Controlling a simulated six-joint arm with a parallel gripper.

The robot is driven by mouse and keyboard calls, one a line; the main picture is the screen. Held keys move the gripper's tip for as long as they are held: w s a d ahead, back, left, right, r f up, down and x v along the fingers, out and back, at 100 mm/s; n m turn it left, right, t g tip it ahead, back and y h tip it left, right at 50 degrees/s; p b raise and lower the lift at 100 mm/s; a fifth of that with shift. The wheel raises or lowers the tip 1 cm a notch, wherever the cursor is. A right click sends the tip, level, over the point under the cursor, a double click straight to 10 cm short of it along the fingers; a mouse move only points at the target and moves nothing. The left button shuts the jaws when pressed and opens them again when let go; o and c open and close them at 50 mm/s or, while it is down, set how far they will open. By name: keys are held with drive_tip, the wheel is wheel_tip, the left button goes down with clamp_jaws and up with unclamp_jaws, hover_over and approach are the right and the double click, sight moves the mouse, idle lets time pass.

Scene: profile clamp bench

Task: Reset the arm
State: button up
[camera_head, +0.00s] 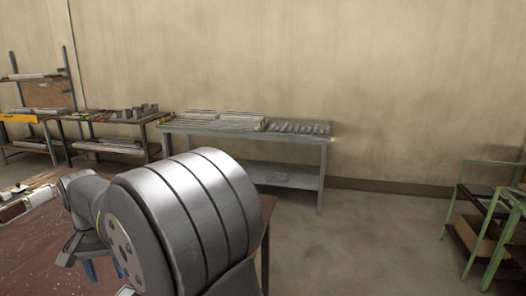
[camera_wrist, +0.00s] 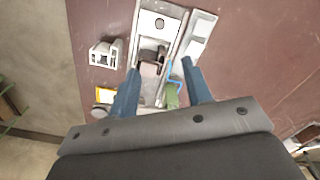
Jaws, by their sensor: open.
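My gripper (camera_wrist: 160,68) shows in the wrist view with its two blue fingers apart. It points down at a metal clamp fixture (camera_wrist: 160,22) on the red-brown bench top (camera_wrist: 255,60). Dark, green and blue parts of the fixture show between the fingers. I cannot tell whether anything touches the fingers. In the head view my arm stands at the lower left, and the blue fingertips of my gripper (camera_head: 103,270) hang low over the bench (camera_head: 45,255). The fixture there is mostly hidden by my arm.
A small grey block (camera_wrist: 105,53) and a yellow-edged piece (camera_wrist: 105,95) lie left of the fixture. A grey table with metal profiles (camera_head: 325,138) stands by the back wall. Shelves (camera_head: 70,75) stand far left, a green rack (camera_head: 450,212) far right. Open floor (camera_head: 370,240) lies between.

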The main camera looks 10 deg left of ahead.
drive_tip(key=shift+w+r+m, duration=0.3)
drive_tip(key=shift+w+m, duration=0.1)
drive_tip(key=shift+m, duration=0.3)
clamp_jaws()
drive_tip(key=s+a+f+n+t+h, duration=0.1)
drive_tip(key=s+f+n+t, duration=0.5)
drive_tip(key=n, duration=0.9)
drive_tip(key=s+a+f+n+t, duration=0.1)
drive_tip(key=s+f+n+t, duration=0.2)
drive_tip(key=s+f+n, duration=0.9)
drive_tip(key=w+n, duration=0.1)
drive_tip(key=w, duration=0.2)
drive_tip(key=w+f, duration=0.1)
drive_tip(key=w, duration=0.2)
drive_tip(key=w+d+f+n, duration=0.1)
drive_tip(key=w, duration=0.2)
drive_tip(key=shift+w+n, duration=0.1)
drive_tip(key=shift+n, duration=0.2)
drive_tip(key=shift+w+d+r, duration=0.1)
drive_tip(key=shift+w+d, duration=0.05)
drive_tip(key=shift+w, duration=1.6)
